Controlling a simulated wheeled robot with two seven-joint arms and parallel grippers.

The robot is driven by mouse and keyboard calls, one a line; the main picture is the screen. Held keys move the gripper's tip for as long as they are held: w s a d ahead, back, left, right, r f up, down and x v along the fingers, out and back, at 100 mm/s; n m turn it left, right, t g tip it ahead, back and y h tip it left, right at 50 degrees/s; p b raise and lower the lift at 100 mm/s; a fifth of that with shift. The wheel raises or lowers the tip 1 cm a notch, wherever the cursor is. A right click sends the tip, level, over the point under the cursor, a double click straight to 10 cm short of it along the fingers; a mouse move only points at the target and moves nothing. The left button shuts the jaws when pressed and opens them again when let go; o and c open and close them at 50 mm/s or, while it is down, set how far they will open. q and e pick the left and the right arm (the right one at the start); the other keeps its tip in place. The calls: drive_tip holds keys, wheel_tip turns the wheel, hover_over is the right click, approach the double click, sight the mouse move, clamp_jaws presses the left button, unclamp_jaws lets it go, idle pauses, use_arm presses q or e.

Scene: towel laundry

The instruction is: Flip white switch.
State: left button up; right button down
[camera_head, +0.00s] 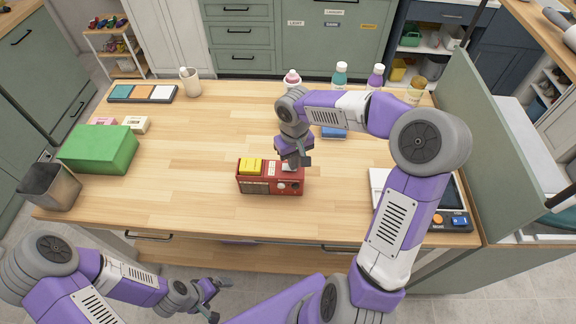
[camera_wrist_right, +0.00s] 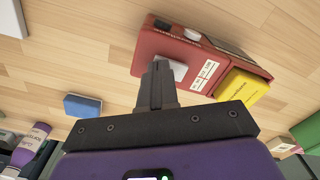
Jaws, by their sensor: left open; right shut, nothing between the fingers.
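A red box-shaped device (camera_head: 256,186) stands on the wooden table, with a yellow block on its top left and a dark knob on its front. In the right wrist view the red device (camera_wrist_right: 160,45) shows a white switch plate (camera_wrist_right: 179,70) beside white labels. My right gripper (camera_head: 298,164) is shut and empty, its fingertips at the white switch; it also shows in the right wrist view (camera_wrist_right: 158,70), where the fingertips overlap the plate. Whether they touch it I cannot tell. My left gripper (camera_head: 212,296) is open and empty, low in front of the table.
A green box (camera_head: 98,149) and a metal bin (camera_head: 50,187) are at the left. Several bottles (camera_head: 341,76) stand at the back, and a blue block (camera_head: 334,133) lies behind the device. A scale-like panel (camera_head: 452,205) is at the right.

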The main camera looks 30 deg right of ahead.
drive_tip(key=shift+r+p, duration=2.7)
drive_tip(key=shift+r, duration=0.75)
